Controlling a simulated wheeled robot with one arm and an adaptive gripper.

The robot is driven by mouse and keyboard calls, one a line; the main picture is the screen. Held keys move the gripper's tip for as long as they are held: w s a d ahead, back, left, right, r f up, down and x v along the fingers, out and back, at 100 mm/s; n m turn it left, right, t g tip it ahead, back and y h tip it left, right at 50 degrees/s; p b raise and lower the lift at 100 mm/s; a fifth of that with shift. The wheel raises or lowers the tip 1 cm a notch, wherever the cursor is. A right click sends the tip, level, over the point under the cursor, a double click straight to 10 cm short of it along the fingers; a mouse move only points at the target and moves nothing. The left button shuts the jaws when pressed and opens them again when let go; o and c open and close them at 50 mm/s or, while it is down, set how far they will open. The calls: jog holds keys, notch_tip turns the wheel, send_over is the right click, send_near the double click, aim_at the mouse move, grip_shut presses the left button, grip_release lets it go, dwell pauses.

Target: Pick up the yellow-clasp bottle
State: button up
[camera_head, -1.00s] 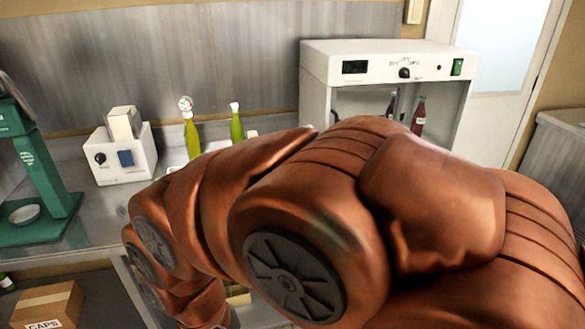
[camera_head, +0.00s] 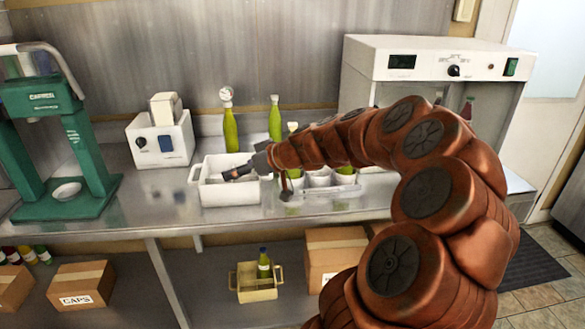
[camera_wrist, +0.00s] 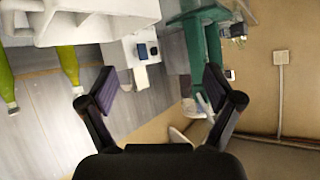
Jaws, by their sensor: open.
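My gripper (camera_head: 258,182) is open, its fingers spread over the right side of the white tub (camera_head: 228,193) on the counter. In the wrist view my gripper (camera_wrist: 156,98) has nothing between its fingers. A green bottle with a round gauge-like top (camera_head: 231,130) and a green bottle with a pale top (camera_head: 275,120) stand behind the tub. Another green bottle top (camera_head: 293,128) shows just behind my arm. A dark green bottle with a blue top (camera_head: 264,266) stands in a caddy below. I cannot make out a yellow clasp on any bottle.
The green capper stand (camera_head: 45,97) is at the left, beside a white device (camera_head: 160,140). The white cabinet (camera_head: 430,62) is at the right. Below the counter are the caddy (camera_head: 257,292), cartons (camera_head: 82,284) and several small bottles at far left. The counter front left is clear.

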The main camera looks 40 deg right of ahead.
jog(key=d+f+m+h, duration=0.1)
jog(key=d, duration=0.6)
jog(key=d+f+m+t+h, duration=0.1)
jog(key=d+f+h, duration=0.1)
jog(key=d, duration=0.5)
jog(key=d+f+t+h+p, duration=0.1)
jog(key=d+h, duration=0.1)
jog(key=d, duration=0.5)
jog(key=shift+d+f+m, duration=0.2)
jog(key=shift+m, duration=0.2)
jog(key=w, duration=0.1)
jog(key=w+f+p, duration=0.1)
jog(key=w, duration=0.1)
jog(key=shift+w+d+f+h, duration=0.2)
jog(key=shift+h, duration=0.1)
grip_shut()
